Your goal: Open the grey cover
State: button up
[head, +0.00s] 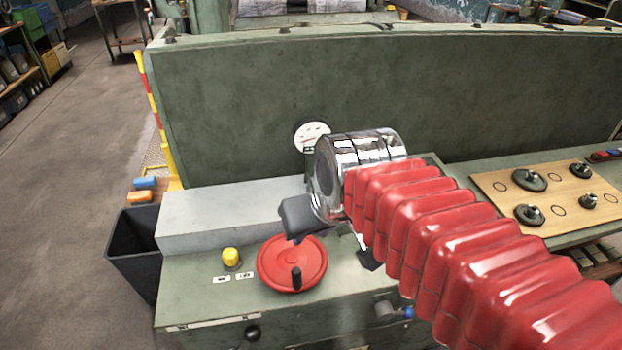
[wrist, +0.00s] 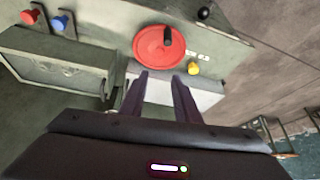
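The grey cover (head: 225,212) is a long, light grey block on top of the green machine bench, at the left in the head view. It looks closed, lying flat against the tall green panel. In the wrist view the cover (wrist: 206,96) shows partly behind my fingers. My gripper (head: 334,248) is at the cover's right end, above the bench. In the wrist view its two dark fingers (wrist: 161,76) stand apart with nothing held between them. My wrist and arm hide part of the bench behind; I cannot tell whether a finger touches the cover.
A red handwheel (head: 292,263) with a black knob and a yellow button (head: 231,257) sit in front of the cover. A black bin (head: 132,245) stands at the left. A wooden board (head: 545,200) with dark knobs lies at the right. The floor at left is largely clear.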

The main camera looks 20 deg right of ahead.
jog(key=w+d, duration=0.4)
jog(key=w, duration=0.3)
jog(key=w+d+f+m, duration=0.1)
jog(key=w+d, duration=0.4)
jog(key=w, duration=0.3)
jog(key=w+d+f+m+y, duration=0.1)
jog(key=w+d, duration=0.4)
jog(key=w, duration=0.3)
jog(key=shift+g, duration=0.3)
jog(key=shift+a+f, duration=0.1)
jog(key=x, duration=1.3)
jog(key=shift+w+a+f, duration=0.1)
jog(key=shift+w+f, duration=0.1)
jog(key=shift+f, duration=0.15)
grip_shut()
